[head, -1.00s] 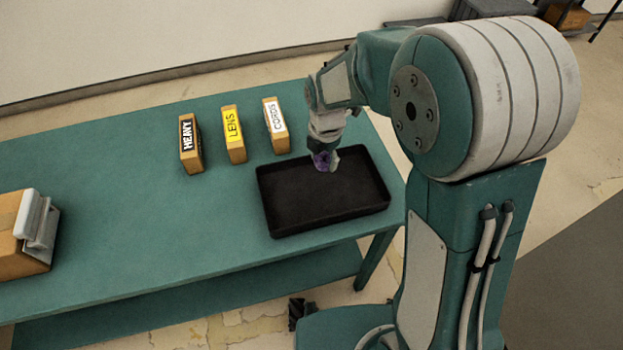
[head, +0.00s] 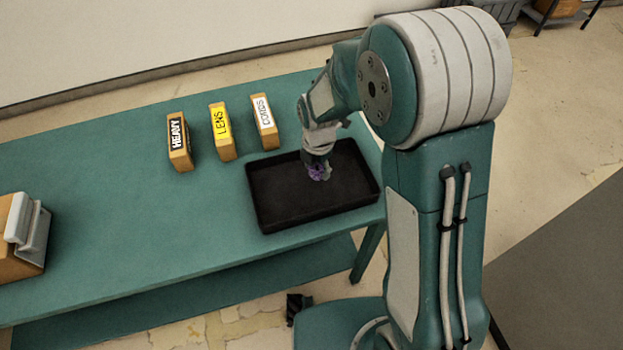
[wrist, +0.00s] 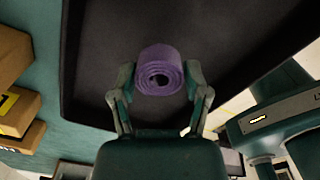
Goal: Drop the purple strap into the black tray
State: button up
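The purple strap (wrist: 160,72) is a rolled coil. In the wrist view it sits between the two fingers of my gripper (wrist: 160,85), which touch it on both sides. In the head view the strap (head: 319,172) shows at the tip of my gripper (head: 318,168), over the black tray (head: 275,215). The tray is shallow and rectangular, lies on the teal table, and looks empty. It fills much of the wrist view (wrist: 90,60) behind the strap. I cannot tell the exact height of the strap above the tray floor.
Three small boxes stand left of and behind the tray: HEAVY (head: 180,150), LENS (head: 222,137) and CORDS (head: 265,125). A cardboard box with a pale device (head: 28,230) is at the far left. The teal table (head: 120,230) between them is clear.

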jog(key=shift+o, duration=1.3)
jog(key=shift+a, duration=0.15)
jog(key=shift+a, duration=0.2)
notch_tip(320, 180, up, 12)
jog(key=shift+a+f, duration=0.1)
